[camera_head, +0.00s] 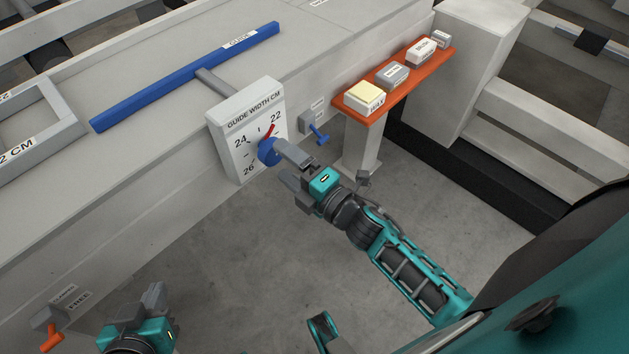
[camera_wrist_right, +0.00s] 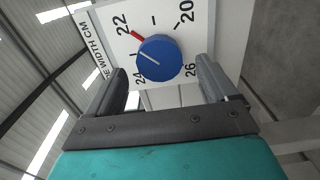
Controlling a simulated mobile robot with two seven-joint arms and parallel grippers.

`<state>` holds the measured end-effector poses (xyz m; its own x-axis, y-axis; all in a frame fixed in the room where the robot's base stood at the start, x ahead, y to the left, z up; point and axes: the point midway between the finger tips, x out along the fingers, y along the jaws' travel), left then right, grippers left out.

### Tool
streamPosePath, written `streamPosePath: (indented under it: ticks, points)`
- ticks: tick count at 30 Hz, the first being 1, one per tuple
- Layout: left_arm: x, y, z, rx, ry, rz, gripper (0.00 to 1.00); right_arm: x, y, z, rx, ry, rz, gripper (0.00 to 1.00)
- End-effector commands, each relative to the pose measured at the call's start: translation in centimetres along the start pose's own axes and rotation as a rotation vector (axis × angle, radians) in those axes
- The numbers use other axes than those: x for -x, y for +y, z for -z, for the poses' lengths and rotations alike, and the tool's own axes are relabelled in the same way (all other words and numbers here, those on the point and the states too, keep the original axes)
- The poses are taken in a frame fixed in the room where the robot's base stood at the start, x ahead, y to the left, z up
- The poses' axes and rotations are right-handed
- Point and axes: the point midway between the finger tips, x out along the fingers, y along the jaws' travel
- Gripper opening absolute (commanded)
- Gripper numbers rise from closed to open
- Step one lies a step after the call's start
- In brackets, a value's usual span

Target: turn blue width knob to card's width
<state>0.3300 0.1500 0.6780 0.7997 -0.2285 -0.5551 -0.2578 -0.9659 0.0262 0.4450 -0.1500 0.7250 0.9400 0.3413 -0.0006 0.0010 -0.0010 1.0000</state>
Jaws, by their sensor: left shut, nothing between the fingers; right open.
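The blue width knob (camera_head: 268,151) sits on the white guide width dial (camera_head: 231,163). In the right wrist view the knob (camera_wrist_right: 162,62) is between the open fingers of my right gripper (camera_wrist_right: 166,82) and beyond their tips, with a gap on each side. A white line on the knob points between 22 and 24. A red mark lies close to 22. In the head view my right gripper (camera_head: 293,168) is open near the knob. My left gripper (camera_head: 138,308) is shut and empty at the lower left. A label ending "2 CM" shows on a grey frame (camera_head: 62,108), partly cut off.
A blue guide bar (camera_head: 190,75) lies on the bench. A smaller blue handle (camera_head: 319,134) is right of the dial. An orange shelf (camera_head: 376,112) holds several labelled blocks. An orange handle (camera_head: 50,338) by a "FREE" label is at lower left. Open floor lies below the bench.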

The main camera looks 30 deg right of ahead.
Motion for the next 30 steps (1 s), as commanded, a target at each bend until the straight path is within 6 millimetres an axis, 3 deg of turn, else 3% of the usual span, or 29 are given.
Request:
streamPosePath:
  ticks: [6, 12, 18, 30]
  points:
    - [0.1, 0.1, 0.3, 0.004, 0.001, 0.0, 0.0, 4.7, 0.0, 0.1, -0.001, 0.0, 0.003, 0.86]
    - [0.2, 0.2, 0.4, 0.01, 0.002, 0.0, 0.0, 7.4, 0.0, 0.1, 0.0, 0.001, 0.001, 0.86]
    - [0.2, 0.2, 0.4, 0.012, 0.002, 0.0, 0.0, 8.3, 0.1, 0.1, 0.001, 0.002, -0.001, 0.86]
    - [0.2, 0.2, 0.4, 0.009, 0.001, 0.0, 0.0, 8.3, 0.0, 0.1, 0.001, 0.002, -0.001, 0.86]
